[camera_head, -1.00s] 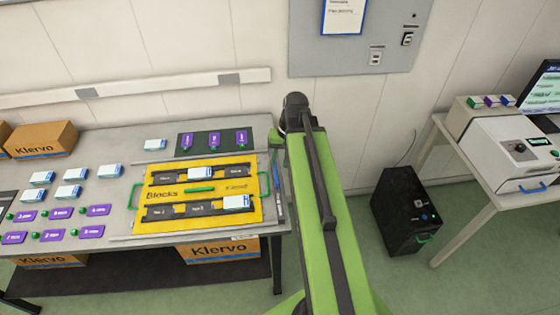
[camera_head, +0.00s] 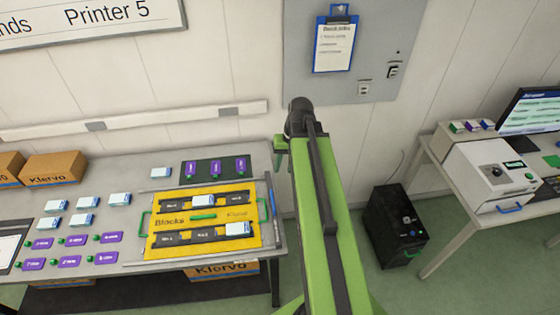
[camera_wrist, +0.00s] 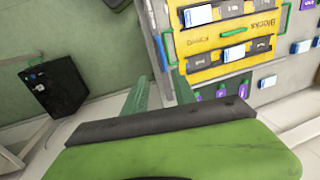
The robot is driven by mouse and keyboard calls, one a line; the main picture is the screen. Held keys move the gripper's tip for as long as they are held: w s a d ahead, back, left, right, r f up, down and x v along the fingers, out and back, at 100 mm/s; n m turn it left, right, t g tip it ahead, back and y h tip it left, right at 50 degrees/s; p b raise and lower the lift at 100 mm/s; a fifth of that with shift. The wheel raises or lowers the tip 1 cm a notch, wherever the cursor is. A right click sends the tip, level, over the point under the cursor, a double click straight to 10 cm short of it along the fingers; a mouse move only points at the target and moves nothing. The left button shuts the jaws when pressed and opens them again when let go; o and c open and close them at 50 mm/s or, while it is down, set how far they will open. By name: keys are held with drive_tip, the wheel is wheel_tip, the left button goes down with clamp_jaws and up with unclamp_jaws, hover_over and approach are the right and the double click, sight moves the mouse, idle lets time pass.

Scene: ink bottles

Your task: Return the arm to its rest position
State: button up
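My green arm (camera_head: 325,215) reaches up and away from me in the head view, to the right of the work table (camera_head: 258,166). Its far end has a dark joint, and a small green part of my gripper shows at its left, mostly hidden. In the wrist view, my gripper (camera_wrist: 158,84) has two green fingers spread apart with nothing between them. It hangs over the table's edge, clear of the yellow tray (camera_wrist: 207,62). The tray, marked "Blocks", lies on the table with one white-and-blue box in each of its two dark rows.
White-and-blue boxes (camera_head: 84,218) and purple labelled pieces (camera_head: 70,262) lie on the table's left. More purple pieces lie on a dark mat (camera_head: 213,178). A black floor unit (camera_head: 398,227) stands at right, before a side table with a white machine (camera_head: 490,173). Floor between is clear.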

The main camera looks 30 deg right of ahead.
drive_tip(key=a+f+n+b, duration=0.1)
drive_tip(key=a+f+b, duration=0.3)
drive_tip(key=a, duration=0.3)
drive_tip(key=w+a+f+n+h+b, duration=0.1)
drive_tip(key=a+f+b, duration=0.3)
drive_tip(key=a, duration=0.4)
drive_tip(key=w+a+f+n+h+b, duration=0.1)
drive_tip(key=a+f+n+b, duration=0.1)
drive_tip(key=a+f+b, duration=0.3)
drive_tip(key=a, duration=0.2)
drive_tip(key=shift+a+f+n+g, duration=0.15)
drive_tip(key=shift+a+n+g, duration=0.2)
drive_tip(key=shift+n+g, duration=0.05)
idle(0.5)
